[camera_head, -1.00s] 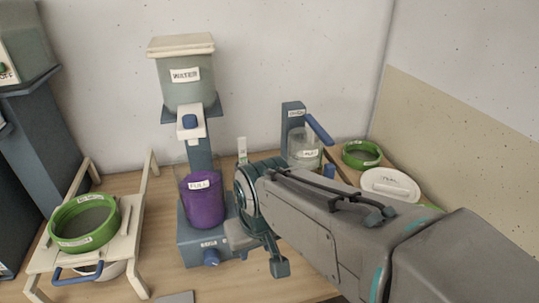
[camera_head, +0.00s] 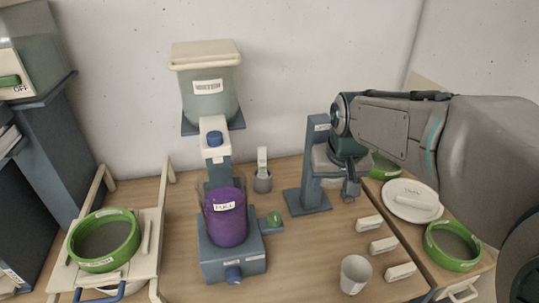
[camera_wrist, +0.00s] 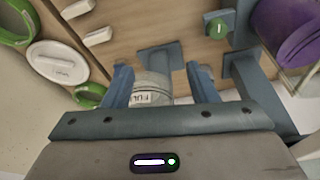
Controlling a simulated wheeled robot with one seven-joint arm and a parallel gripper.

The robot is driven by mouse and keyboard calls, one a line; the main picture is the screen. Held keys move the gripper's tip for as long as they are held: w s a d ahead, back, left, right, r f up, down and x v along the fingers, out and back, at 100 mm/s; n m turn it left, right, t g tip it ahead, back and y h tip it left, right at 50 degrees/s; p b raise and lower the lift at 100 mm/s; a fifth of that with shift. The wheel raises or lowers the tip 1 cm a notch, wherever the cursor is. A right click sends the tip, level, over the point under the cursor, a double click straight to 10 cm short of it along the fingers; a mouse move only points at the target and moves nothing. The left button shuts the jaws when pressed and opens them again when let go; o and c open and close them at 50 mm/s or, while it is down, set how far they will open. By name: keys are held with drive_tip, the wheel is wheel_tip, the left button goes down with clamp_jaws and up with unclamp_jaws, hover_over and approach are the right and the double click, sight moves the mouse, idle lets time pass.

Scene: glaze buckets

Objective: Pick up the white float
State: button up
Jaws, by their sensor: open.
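No object is marked as the white float. The likeliest match is a slim white piece (camera_head: 262,158) standing upright in a small grey cup (camera_head: 262,182), right of the purple container in the head view; I cannot make it out in the wrist view. My gripper (camera_head: 340,185) is to its right, in front of the blue-grey stand (camera_head: 316,150). In the wrist view my gripper (camera_wrist: 160,78) is open, its two blue fingers apart. A clear jar labelled FULL (camera_wrist: 152,88) shows between them; I cannot tell whether they touch it.
A purple FULL container (camera_head: 225,220) sits under the WATER tank (camera_head: 208,95). A white cup (camera_head: 354,278) and three white blocks (camera_head: 383,245) are at front right. A white lid (camera_head: 398,205) and green-rimmed sieve (camera_head: 452,248) lie further right. The front middle table is clear.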

drive_tip(key=w+a+r+n+p, duration=0.1)
drive_tip(key=w+a+r, duration=0.15)
drive_tip(key=w, duration=0.45)
drive_tip(key=w+a+r+p, duration=0.15)
drive_tip(key=w+a, duration=0.25)
drive_tip(key=w, duration=0.4)
drive_tip(key=n+t+y+p, duration=0.1)
drive_tip(key=p, duration=0.2)
hover_over(262, 149)
drive_tip(key=s, duration=0.2)
wheel_tip(262, 149, down, 5)
drive_tip(key=f, duration=0.3)
drive_tip(key=f+p, duration=0.1)
drive_tip(key=f, duration=0.5)
drive_tip(key=shift+w+d+p, duration=0.25)
drive_tip(key=shift+p, duration=0.1)
drive_tip(key=shift+p+x, duration=0.85)
drive_tip(key=shift+x, duration=2.1)
drive_tip(key=shift+r, duration=0.1)
clamp_jaws()
